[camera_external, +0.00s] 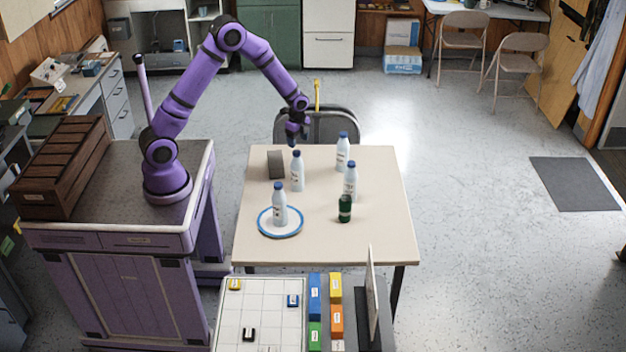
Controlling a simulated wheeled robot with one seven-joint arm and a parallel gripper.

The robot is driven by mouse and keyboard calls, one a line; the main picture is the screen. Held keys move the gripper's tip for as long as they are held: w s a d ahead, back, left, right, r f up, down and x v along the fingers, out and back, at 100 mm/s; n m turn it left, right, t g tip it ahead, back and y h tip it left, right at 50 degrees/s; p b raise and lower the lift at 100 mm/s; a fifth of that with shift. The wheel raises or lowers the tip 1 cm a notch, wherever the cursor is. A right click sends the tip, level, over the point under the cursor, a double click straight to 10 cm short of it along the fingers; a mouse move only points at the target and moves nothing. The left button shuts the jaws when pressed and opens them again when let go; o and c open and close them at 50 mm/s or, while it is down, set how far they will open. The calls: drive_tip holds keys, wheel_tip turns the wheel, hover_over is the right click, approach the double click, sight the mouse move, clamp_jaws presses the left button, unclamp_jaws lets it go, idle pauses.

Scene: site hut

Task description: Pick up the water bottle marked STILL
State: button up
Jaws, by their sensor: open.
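Several white bottles with blue caps and small labels stand upright on the table. One stands on a blue-rimmed plate (281,233) at the front left, the plate bottle (280,207). Another, the left back bottle (297,173), stands just below my gripper in the picture. A third, the far bottle (342,154), is at the back right, and a fourth, the right bottle (350,181), stands behind a green bottle. The labels are too small to read, so I cannot tell which is STILL. My gripper (292,143) is open and empty, pointing down near the table's back edge.
The small green bottle (345,209) stands close in front of the right bottle. A grey block (275,164) sits left of the left back bottle. The beige table (385,235) is clear along its right side. A chair (345,125) stands behind it.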

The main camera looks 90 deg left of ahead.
sight(297, 152)
drive_tip(key=shift+s+d+f, duration=0.1)
drive_tip(key=shift+s+f, duration=0.05)
drive_tip(key=shift+f, duration=1.55)
drive_tip(key=shift+s+d+f, duration=0.1)
drive_tip(key=shift+s+f, duration=0.05)
drive_tip(key=shift+f, duration=1.55)
clamp_jaws()
